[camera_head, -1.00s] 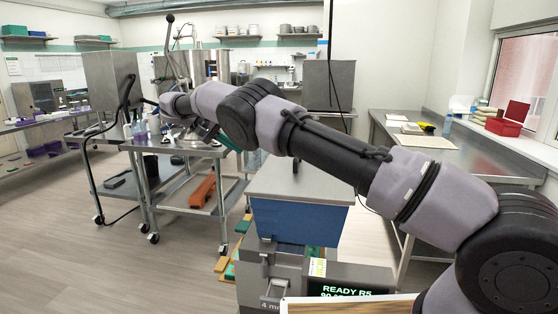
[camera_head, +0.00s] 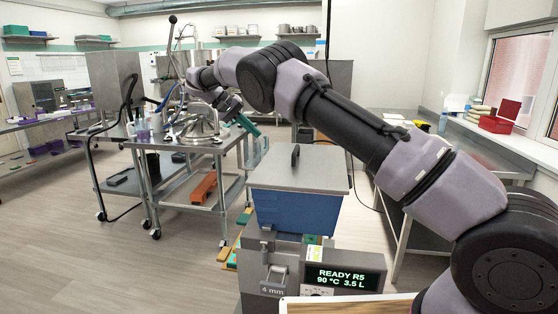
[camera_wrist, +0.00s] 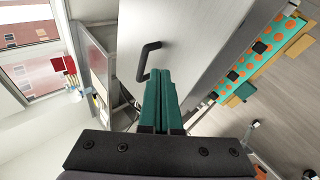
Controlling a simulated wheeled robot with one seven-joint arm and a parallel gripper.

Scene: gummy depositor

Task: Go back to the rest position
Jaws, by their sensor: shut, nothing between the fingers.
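My arm reaches from the lower right of the head view over the gummy depositor. My gripper (camera_head: 247,126) has green fingers and hangs in the air behind the depositor's lid. In the wrist view the two green fingers (camera_wrist: 160,76) lie together, with nothing between them. The depositor has a blue hopper (camera_head: 294,211), a grey lid (camera_head: 325,172) with a dark handle and a lit display (camera_head: 343,277) reading "READY R5, 90 °C, 3.5 L". The lid's handle (camera_wrist: 142,66) shows close to the fingertips in the wrist view, apparently apart from them.
A steel cart (camera_head: 186,146) with a metal vessel (camera_head: 200,122) and bottles stands behind at the left. A green mould with orange spots (camera_wrist: 262,52) lies beside the depositor. A steel bench (camera_head: 475,158) runs along the right.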

